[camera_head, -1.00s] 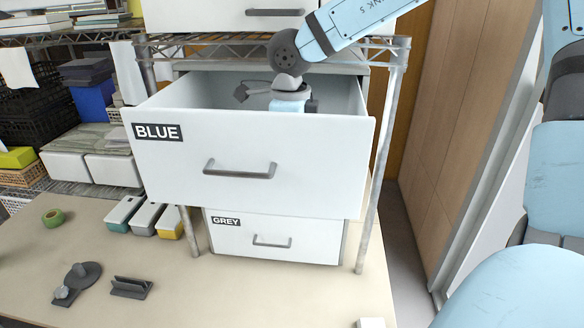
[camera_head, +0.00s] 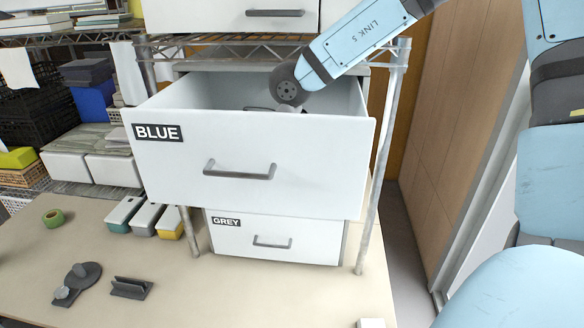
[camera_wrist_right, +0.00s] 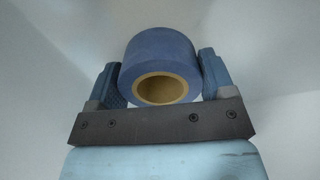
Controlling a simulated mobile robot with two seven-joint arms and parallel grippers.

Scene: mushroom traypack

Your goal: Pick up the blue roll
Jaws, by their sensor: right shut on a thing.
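The blue roll (camera_wrist_right: 160,58), with a tan cardboard core, shows in the right wrist view between the two fingers of my right gripper (camera_wrist_right: 160,75). The fingers are shut on its sides. White drawer surfaces surround it in that view. In the head view the open drawer labelled BLUE (camera_head: 320,150) stands in the middle, and my right arm reaches down into it from the upper right. The drawer's front hides the right gripper and the roll there. My left gripper is not in view.
A closed drawer labelled GREY (camera_head: 320,246) is below the open one. Metal rack posts (camera_head: 375,190) stand beside the drawers. The table holds a green tape roll (camera_head: 53,218), small bins (camera_head: 146,218) and dark grey parts (camera_head: 130,288). Wooden panels (camera_head: 445,130) are at right.

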